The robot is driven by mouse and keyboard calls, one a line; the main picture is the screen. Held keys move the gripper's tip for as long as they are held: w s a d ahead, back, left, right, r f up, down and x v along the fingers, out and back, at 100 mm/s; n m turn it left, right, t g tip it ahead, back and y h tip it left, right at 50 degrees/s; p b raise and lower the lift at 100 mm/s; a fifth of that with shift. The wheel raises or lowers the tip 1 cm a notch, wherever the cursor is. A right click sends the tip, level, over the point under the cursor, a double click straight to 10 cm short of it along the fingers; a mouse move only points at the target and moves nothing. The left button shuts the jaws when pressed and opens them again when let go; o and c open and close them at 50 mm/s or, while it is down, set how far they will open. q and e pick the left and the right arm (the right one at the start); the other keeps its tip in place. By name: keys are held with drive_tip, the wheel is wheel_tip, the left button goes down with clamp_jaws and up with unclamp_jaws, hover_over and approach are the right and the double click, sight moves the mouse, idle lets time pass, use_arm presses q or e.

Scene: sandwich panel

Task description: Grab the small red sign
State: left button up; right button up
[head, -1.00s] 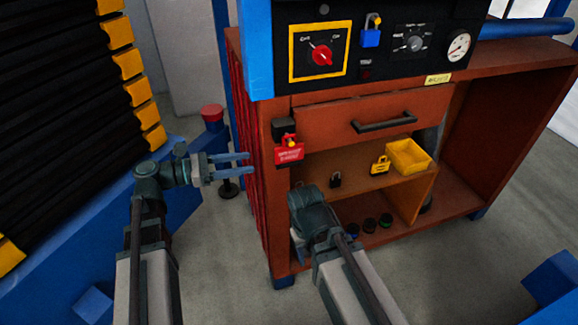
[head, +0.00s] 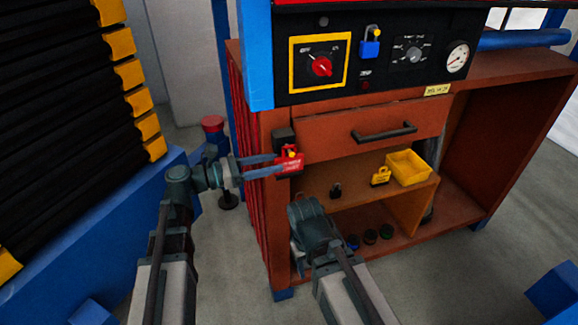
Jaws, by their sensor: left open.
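The small red sign (head: 290,162) hangs on the front left of the brown cabinet, beside the drawer and just below a black block (head: 284,137). A small yellow spot shows at its top. My left gripper (head: 276,163) is open, its two blue-grey fingers pointing right. Their tips reach the left edge of the sign and overlap it in the head view; I cannot tell whether they touch it. My right arm stands in front of the lower shelf, and its gripper's fingers are hidden.
A drawer with a dark handle (head: 384,132) is right of the sign. A blue padlock (head: 370,45) hangs on the panel above. The shelf below holds a black padlock (head: 336,190), a yellow padlock (head: 380,176) and a yellow bin (head: 408,167).

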sight(303, 159)
use_arm(q)
drive_tip(key=shift+s+x, duration=0.2)
drive_tip(key=shift+x, duration=1.1)
drive_tip(key=shift+s+x, duration=0.15)
drive_tip(key=shift+x, duration=1.15)
drive_tip(key=shift+d+f, duration=0.1)
drive_tip(key=shift+d, duration=0.05)
clamp_jaws()
